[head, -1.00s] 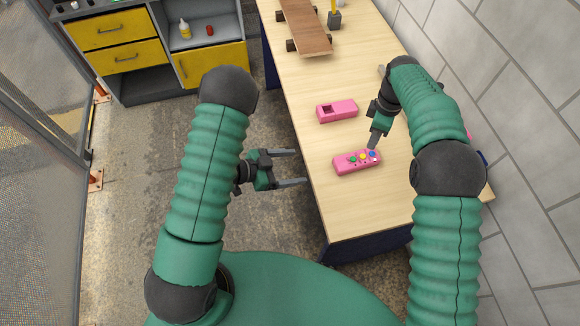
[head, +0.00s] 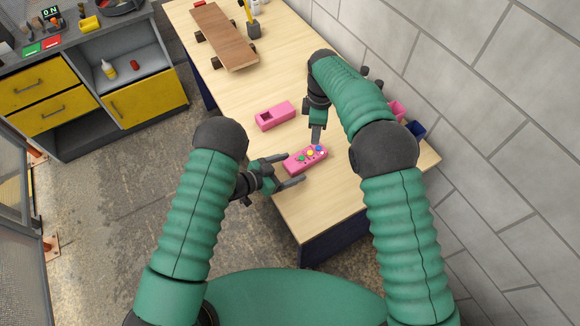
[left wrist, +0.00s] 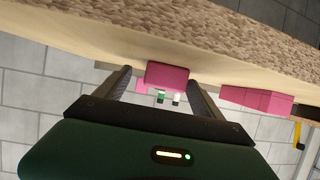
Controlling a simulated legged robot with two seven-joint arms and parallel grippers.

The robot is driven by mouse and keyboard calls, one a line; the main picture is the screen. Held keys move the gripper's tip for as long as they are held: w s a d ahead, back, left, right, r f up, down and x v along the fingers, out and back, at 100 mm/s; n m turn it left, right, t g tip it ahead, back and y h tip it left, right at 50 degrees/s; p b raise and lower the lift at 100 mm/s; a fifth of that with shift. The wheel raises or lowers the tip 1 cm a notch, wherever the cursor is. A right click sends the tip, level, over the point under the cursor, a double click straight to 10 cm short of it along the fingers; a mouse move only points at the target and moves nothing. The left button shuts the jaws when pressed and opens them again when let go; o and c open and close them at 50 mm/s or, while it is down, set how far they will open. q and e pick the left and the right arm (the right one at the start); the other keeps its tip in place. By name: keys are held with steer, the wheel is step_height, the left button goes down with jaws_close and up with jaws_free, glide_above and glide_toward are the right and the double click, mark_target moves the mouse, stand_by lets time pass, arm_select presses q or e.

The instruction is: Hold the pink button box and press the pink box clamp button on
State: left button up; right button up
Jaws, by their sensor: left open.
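The pink button box (head: 291,167) lies on the wooden table near its left edge, with several coloured buttons on top. My left gripper (head: 294,168) is open at its left end, with one finger on either side. In the left wrist view the pink button box (left wrist: 167,76) shows between the spread fingers (left wrist: 160,84), with gaps beside it. My right gripper (head: 317,138) points down just behind the button box's right end. Its fingers look like one narrow tip, so its opening and any contact are unclear.
A second pink box (head: 281,113) with a dark square opening lies further back on the table (head: 235,93). A wooden board on wheels (head: 226,38) is at the far end. A blue bin (head: 417,130) stands behind my right arm, near the wall.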

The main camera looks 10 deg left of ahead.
arm_select(q)
steer(key=shift+w+a+f, duration=0.1)
steer(key=shift+a, duration=0.75)
steer(key=shift+c, duration=2.1)
steer(key=shift+d, duration=0.55)
steer(key=c, duration=0.7)
steer(key=shift+d, duration=0.1)
steer(key=c, duration=0.5)
arm_select(e)
steer(key=shift+a, duration=0.3)
arm_select(q)
steer(key=shift+a, duration=0.5)
steer(key=shift+c, duration=0.2)
arm_select(e)
steer(key=shift+a, duration=0.55)
jaws_close()
arm_select(q)
steer(key=shift+d, duration=0.1)
arm_select(e)
steer(key=shift+d, duration=0.1)
arm_select(q)
steer(key=shift+d, duration=0.2)
arm_select(e)
steer(key=shift+d, duration=0.25)
arm_select(q)
steer(key=shift+a, duration=0.15)
arm_select(e)
steer(key=shift+a, duration=0.2)
